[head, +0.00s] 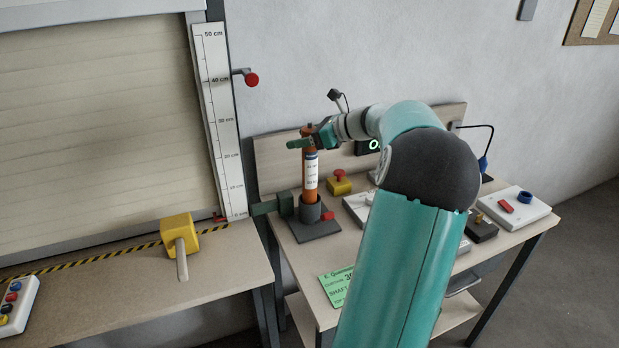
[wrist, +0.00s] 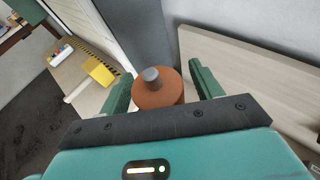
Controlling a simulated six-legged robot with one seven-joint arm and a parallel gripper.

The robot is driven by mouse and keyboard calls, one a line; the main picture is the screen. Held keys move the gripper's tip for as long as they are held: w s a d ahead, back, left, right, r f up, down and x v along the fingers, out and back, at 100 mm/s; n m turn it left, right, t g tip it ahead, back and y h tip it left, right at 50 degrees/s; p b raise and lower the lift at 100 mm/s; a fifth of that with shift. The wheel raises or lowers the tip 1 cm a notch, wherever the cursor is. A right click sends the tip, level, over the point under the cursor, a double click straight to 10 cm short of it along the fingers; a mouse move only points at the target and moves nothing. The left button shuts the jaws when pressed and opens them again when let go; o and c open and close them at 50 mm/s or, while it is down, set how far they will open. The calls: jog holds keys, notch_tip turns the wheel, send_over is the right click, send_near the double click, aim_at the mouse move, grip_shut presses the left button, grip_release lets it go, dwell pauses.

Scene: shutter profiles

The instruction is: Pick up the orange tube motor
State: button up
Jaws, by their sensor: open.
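The orange tube motor (head: 310,178) stands upright in a dark round holder (head: 310,208) on a grey base plate (head: 317,230) on the right-hand table. It has a white label and a blue band. My gripper (head: 305,143) is at its upper end, with a green finger showing in front of the tube. In the wrist view, the motor's orange top (wrist: 158,92) with its grey shaft stub lies between the two green fingers of my gripper (wrist: 160,88). The fingers are apart, with a gap showing on the right side; contact on the left side is unclear.
A red button on a yellow box (head: 339,183) stands right of the holder, with a red clip (head: 328,216) beside it. A green card (head: 337,287) lies at the front. A wooden back panel (wrist: 250,75) rises close behind. A yellow mallet (head: 179,233) rests on the left bench.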

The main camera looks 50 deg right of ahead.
grip_shut()
jog(key=shift+r, duration=0.15)
